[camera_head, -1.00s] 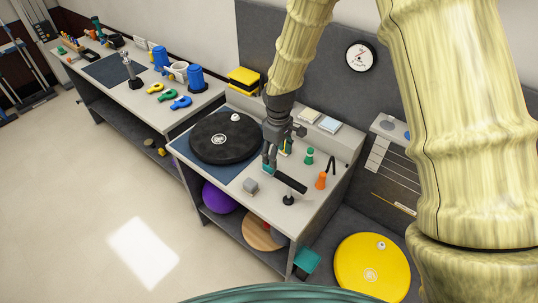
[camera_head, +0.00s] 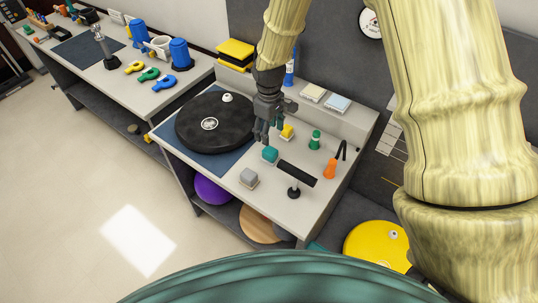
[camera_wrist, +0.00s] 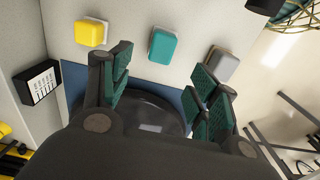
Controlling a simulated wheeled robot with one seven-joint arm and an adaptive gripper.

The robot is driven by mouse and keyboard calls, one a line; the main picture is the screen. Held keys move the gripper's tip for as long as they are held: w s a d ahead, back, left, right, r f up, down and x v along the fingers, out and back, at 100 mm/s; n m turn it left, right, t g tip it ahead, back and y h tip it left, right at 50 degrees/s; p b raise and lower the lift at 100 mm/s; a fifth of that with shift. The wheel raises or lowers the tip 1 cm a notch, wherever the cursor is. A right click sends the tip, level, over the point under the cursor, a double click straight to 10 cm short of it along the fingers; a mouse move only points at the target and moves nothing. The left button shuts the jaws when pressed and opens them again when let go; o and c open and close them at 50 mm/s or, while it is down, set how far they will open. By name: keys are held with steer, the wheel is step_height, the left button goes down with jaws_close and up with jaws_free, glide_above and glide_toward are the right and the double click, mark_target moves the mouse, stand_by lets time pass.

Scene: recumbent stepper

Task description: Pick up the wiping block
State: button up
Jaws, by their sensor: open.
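Three small blocks with pale undersides lie on the grey bench top; I cannot tell which one is the wiping block. The teal block (camera_head: 269,154) is in the middle, the yellow block (camera_head: 287,131) is behind it and the grey block (camera_head: 248,178) in front. In the wrist view the teal block (camera_wrist: 163,45) sits ahead of the gap between my fingers, with the yellow block (camera_wrist: 91,32) to the left and the grey block (camera_wrist: 221,63) partly behind the right finger. My gripper (camera_head: 265,141) is open and empty, beside the teal block, its fingers pointing down.
A black disc (camera_head: 215,124) lies on a blue mat left of my gripper. A black bar on a stand (camera_head: 297,174), a green peg (camera_head: 315,140) and an orange cone (camera_head: 330,169) stand to the right. A raised ledge runs along the back.

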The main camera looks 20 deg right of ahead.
mark_target(270, 150)
steer(key=shift+s+f+p, duration=0.15)
steer(key=shift+f+p, duration=0.15)
steer(key=shift+f, duration=0.3)
steer(key=shift+a+f+p, duration=0.1)
steer(key=shift+f+p, duration=0.45)
steer(key=shift+f, duration=1.45)
steer(key=shift+s+d+f+p, duration=0.1)
steer(key=shift+f+p, duration=0.5)
steer(key=shift+f, duration=0.1)
steer(key=shift+s+d+f+p, duration=0.1)
steer(key=shift+f+p, duration=0.45)
steer(key=shift+f, duration=0.15)
steer(key=shift+w+f+p, duration=0.1)
steer(key=shift+f+p, duration=0.25)
steer(key=shift+f, duration=0.85)
steer(key=c, duration=1.1)
